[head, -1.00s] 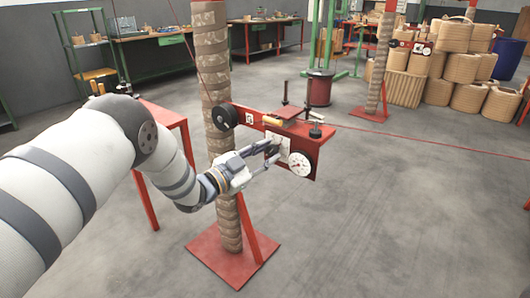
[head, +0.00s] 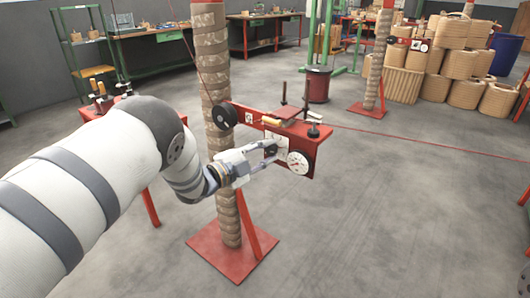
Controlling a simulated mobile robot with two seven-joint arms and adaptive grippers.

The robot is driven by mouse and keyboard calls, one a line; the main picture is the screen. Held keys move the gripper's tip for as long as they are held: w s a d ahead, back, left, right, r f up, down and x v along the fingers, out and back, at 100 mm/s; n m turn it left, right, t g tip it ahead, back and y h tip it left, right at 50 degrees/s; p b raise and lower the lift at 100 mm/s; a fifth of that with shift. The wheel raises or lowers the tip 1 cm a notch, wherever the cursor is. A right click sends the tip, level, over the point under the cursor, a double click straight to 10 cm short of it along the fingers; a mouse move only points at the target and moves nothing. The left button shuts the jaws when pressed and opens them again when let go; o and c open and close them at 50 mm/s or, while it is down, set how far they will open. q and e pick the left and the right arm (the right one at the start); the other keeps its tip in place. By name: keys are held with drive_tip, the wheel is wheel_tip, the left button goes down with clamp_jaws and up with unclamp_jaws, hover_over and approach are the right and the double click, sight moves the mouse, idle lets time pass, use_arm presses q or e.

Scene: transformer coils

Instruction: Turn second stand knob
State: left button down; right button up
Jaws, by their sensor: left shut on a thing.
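The near stand is a wrapped brown post on a red base plate (head: 232,262), with a red bracket (head: 303,136) reaching to the right. The bracket carries a white plate (head: 281,139) and a round white gauge (head: 298,163). My left gripper (head: 268,151) is at the white plate, just left of the gauge, and is shut on a small dark knob (head: 270,149) there. The fingers hide most of the knob. My right gripper is not in view.
A black wheel (head: 225,115) sits on the bracket by the post, and a red line runs from the bracket to the right. A red table stands left, behind my arm. A second post stands at the back right near stacked coils (head: 457,60). Open floor lies right.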

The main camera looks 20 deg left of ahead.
use_arm(q)
drive_tip(key=shift+r, duration=0.1)
idle(0.3)
drive_tip(key=c, duration=1.5)
unclamp_jaws()
drive_tip(key=shift+c, duration=0.2)
drive_tip(key=v, duration=1.2)
